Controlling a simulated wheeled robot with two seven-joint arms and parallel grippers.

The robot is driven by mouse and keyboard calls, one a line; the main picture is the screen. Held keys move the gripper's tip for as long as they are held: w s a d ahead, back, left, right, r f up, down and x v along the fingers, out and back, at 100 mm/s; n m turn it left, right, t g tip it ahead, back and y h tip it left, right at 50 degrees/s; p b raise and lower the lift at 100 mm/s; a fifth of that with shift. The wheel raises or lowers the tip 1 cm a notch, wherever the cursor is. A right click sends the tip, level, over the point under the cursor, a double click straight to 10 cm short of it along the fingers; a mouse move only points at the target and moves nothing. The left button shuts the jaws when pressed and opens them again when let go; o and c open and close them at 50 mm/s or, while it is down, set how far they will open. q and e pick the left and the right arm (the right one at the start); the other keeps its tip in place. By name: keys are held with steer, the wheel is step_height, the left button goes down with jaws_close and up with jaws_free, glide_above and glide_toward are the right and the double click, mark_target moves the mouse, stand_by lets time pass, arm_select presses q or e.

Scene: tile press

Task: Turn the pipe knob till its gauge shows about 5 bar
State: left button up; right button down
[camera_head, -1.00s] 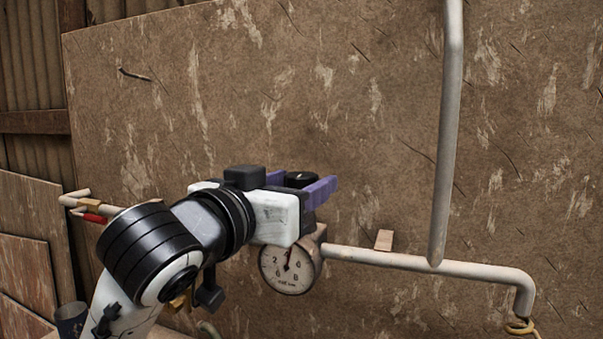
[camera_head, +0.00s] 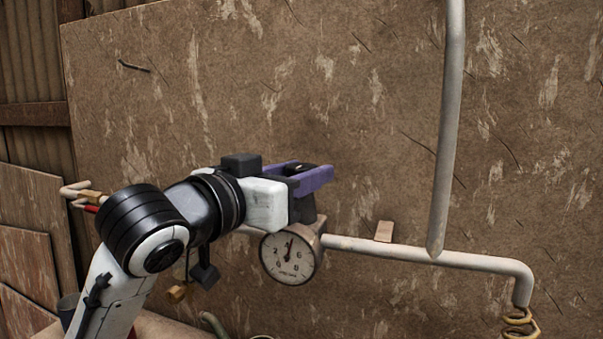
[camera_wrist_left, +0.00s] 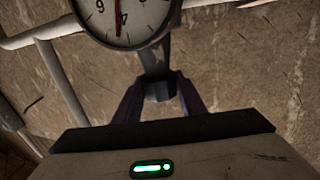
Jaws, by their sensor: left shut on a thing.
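The round white pipe gauge (camera_head: 288,258) hangs under my left gripper, its dark needle pointing nearly straight up. It shows upside down in the left wrist view (camera_wrist_left: 138,22), where the needle lies close to the 4, between the 4 and the 6. My left gripper (camera_head: 308,175) has purple fingers shut around the dark knob (camera_head: 297,168) above the gauge. In the left wrist view the knob (camera_wrist_left: 160,88) sits between the two fingers. Most of the knob is hidden by the fingers. My right gripper is not in view.
A pale pipe (camera_head: 430,262) runs right from the gauge and bends down. A vertical pipe (camera_head: 449,130) stands in front of the worn board wall (camera_head: 250,80). A small wooden piece (camera_head: 384,231) sits on the horizontal pipe. The wall above the gripper is clear.

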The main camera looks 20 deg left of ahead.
arm_select(q)
steer(key=shift+m+g+h, duration=1.2)
steer(key=shift+m+h, duration=0.5)
steer(key=shift+h, duration=0.7)
steer(key=o, duration=1)
steer(key=shift+o, duration=0.2)
steer(key=b+v, duration=0.3)
steer(key=v, duration=0.7)
steer(key=shift+s, duration=0.15)
steer(key=shift+a+f, duration=0.1)
